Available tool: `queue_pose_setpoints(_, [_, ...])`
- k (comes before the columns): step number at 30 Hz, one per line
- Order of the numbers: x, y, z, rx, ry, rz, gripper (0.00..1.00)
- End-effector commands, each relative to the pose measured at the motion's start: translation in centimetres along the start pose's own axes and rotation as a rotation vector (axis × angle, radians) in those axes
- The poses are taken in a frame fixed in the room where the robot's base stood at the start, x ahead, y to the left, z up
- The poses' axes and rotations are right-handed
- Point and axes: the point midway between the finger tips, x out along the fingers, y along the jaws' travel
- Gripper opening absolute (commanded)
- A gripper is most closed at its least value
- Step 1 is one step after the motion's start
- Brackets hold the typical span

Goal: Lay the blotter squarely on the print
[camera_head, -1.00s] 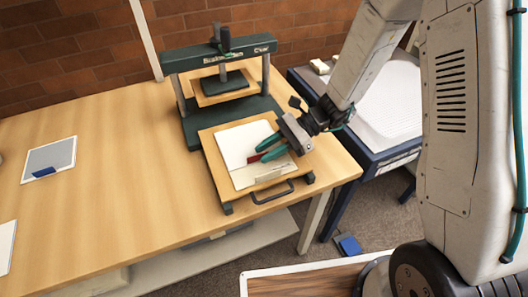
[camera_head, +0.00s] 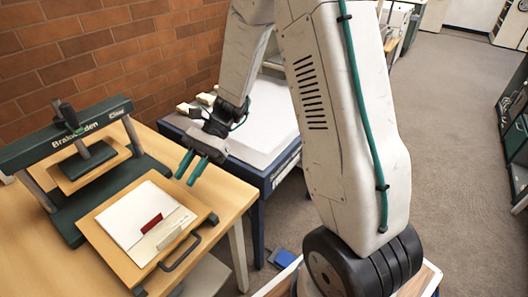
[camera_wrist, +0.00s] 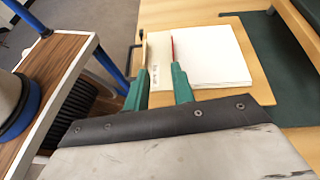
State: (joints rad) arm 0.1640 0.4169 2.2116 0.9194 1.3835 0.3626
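A white sheet with a red tab, which looks like the blotter (camera_head: 130,213), lies on the wooden board (camera_head: 100,241) of the press. A paler strip with writing, apparently the edge of the print (camera_head: 170,228), shows along its front side; the rest beneath is hidden. The blotter also shows in the wrist view (camera_wrist: 208,55), with the lettered strip (camera_wrist: 157,62) beside its tab. My gripper (camera_head: 191,168) is beyond the board's right side, above and apart from the sheets. Its two teal fingers are apart with nothing between them.
The dark green press (camera_head: 70,135) stands behind the board. A handle (camera_head: 180,252) sticks out at the board's front. A blue-framed table with a white top (camera_head: 262,125) stands to the right. A blue object (camera_head: 283,257) lies on the floor. Open carpet (camera_head: 450,120) is at right.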

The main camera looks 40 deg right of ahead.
Motion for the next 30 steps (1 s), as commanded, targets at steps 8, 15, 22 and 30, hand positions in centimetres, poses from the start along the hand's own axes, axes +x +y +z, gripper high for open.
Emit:
queue_pose_setpoints(8, [-2.5, 6.3, 7.6, -0.371, 0.279, 0.188, 0.25])
queue_pose_setpoints(15, [-4.7, 12.6, 11.6, -0.67, 0.543, 0.363, 0.25])
queue_pose_setpoints(22, [-7.1, 18.0, 13.6, -0.915, 0.808, 0.527, 0.25])
queue_pose_setpoints(30, [-8.8, 21.3, 14.3, -1.055, 0.995, 0.645, 0.25])
